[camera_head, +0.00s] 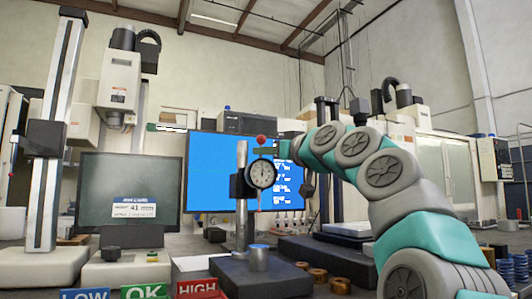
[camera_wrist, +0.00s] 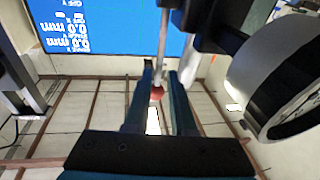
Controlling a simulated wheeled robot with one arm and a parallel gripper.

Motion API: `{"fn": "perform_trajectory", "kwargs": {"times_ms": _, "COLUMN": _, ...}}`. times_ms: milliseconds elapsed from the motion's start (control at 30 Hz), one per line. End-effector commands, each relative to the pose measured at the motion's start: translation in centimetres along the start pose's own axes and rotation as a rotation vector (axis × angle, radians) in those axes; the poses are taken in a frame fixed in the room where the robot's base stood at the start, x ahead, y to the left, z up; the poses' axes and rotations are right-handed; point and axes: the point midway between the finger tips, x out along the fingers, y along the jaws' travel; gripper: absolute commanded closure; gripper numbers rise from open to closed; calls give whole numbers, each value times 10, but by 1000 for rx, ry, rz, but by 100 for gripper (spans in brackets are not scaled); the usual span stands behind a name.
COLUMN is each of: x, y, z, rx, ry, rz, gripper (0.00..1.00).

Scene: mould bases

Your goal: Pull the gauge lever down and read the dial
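The dial gauge (camera_head: 262,174) sits on an upright metal post (camera_head: 242,205), with its white face toward the head camera; the needle is too small to read. Its lever's red ball knob (camera_head: 262,139) shows just above the dial. A grey cylindrical part (camera_head: 259,258) stands below the gauge. My gripper (camera_head: 272,151) reaches in from the right, close to the knob. In the wrist view my two fingers (camera_wrist: 160,80) lie either side of the red knob (camera_wrist: 157,93), with a slim gap visible; they look open. Contact cannot be told. The dial's side (camera_wrist: 290,85) is at right.
A blue monitor (camera_head: 215,170) stands behind the gauge. LOW (camera_head: 85,294), OK (camera_head: 144,291) and HIGH (camera_head: 197,288) labels line the front. Brown rings (camera_head: 318,274) lie right of the dark gauge base (camera_head: 230,277). A grey screen (camera_head: 130,180) and tall column stand (camera_head: 55,130) are at left.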

Motion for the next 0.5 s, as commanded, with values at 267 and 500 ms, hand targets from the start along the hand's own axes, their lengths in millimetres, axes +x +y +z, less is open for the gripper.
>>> {"fn": "perform_trajectory", "kwargs": {"times_ms": 267, "x": -20, "y": 0, "z": 1, "rx": 0, "ry": 1, "rz": 0, "gripper": 77}}
{"fn": "perform_trajectory", "kwargs": {"times_ms": 500, "x": -52, "y": -1, "z": 1, "rx": 1, "ry": 0, "rz": -1, "gripper": 77}}
